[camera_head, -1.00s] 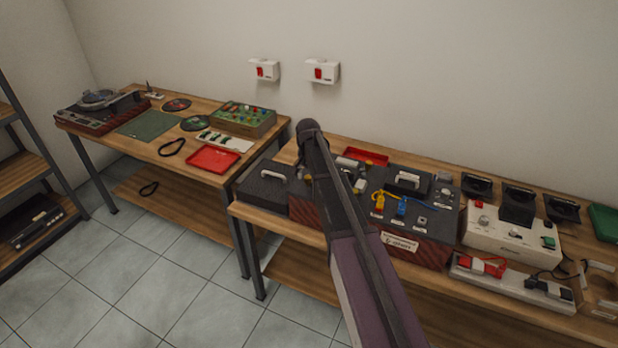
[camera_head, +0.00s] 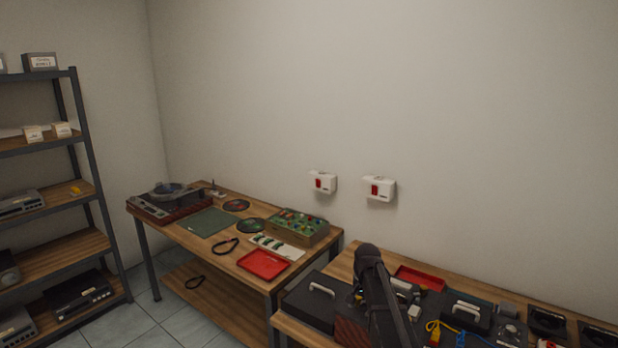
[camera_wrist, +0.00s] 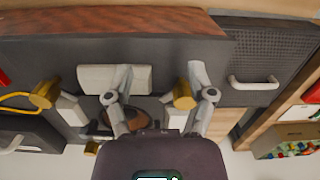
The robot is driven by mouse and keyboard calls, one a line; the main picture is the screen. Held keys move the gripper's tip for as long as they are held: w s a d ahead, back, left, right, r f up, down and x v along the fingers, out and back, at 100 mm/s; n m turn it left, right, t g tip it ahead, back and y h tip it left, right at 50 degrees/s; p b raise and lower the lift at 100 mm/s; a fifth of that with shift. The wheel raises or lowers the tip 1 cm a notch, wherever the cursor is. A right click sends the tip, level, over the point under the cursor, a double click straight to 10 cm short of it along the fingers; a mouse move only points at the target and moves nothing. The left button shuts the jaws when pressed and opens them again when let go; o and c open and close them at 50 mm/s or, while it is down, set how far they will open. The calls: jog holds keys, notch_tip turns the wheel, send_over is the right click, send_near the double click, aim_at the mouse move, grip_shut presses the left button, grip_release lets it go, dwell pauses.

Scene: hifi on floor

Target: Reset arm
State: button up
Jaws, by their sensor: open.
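In the head view my arm (camera_head: 380,295) rises from the bottom edge over the right workbench. The gripper itself is hidden behind the arm there.
The right workbench (camera_head: 342,272) holds a dark case (camera_head: 310,298), a red tray (camera_head: 418,278) and other devices. The left workbench (camera_head: 200,248) holds a turntable (camera_head: 168,200) and another red tray (camera_head: 263,264). A shelf (camera_head: 92,180) stands at far left. Two wall boxes (camera_head: 322,182) (camera_head: 379,188) hang above.

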jog(key=s+n, duration=0.6)
jog(key=s, duration=1.7)
jog(key=shift+s+d+f+b, duration=0.35)
jog(key=shift+s+d+f, duration=0.05)
